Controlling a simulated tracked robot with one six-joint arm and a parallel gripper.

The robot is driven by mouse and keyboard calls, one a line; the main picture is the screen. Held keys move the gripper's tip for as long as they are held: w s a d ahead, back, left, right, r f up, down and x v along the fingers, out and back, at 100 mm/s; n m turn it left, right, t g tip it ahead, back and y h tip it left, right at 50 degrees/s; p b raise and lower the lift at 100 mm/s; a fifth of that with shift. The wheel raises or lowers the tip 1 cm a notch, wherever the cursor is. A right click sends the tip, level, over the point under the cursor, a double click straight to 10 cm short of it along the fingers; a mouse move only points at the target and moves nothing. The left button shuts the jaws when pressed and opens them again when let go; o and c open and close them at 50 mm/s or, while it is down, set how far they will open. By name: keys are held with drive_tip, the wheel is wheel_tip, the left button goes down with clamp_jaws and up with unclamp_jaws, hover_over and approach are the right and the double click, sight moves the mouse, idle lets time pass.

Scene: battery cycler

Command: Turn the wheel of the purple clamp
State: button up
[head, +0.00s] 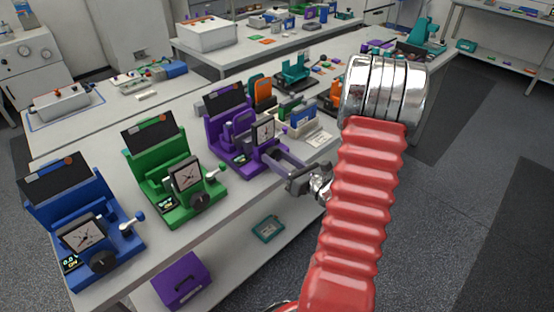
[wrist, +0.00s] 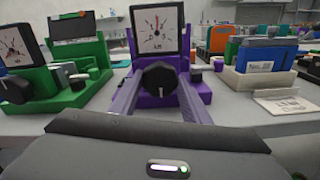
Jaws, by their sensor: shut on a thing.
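The purple clamp (head: 216,134) stands on the bench in the head view, with a square dial gauge (head: 263,132) on its front. In the wrist view the purple clamp (wrist: 205,93) is straight ahead. Its black wheel (wrist: 158,78) sits below the white dial (wrist: 157,30). My gripper (wrist: 158,84) has one grey finger on each side of the wheel and is shut on it. In the head view my gripper (head: 273,153) reaches the clamp's front from the right, and the wheel is hidden there.
A green clamp (head: 158,150) and a blue clamp (head: 65,196) stand to the left on the same bench. A pale tray (wrist: 255,82) with a blue block and a small card (wrist: 289,106) lie right of the purple clamp. A purple box (head: 182,281) is on the lower shelf.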

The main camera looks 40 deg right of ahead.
drive_tip(key=shift+m, duration=1.5)
drive_tip(key=o, duration=1)
drive_tip(key=shift+o, duration=0.2)
drive_tip(key=shift+s, duration=0.15)
drive_tip(key=s, duration=1.3)
drive_tip(key=shift+s+d, duration=0.2)
drive_tip(key=shift+s, duration=0.1)
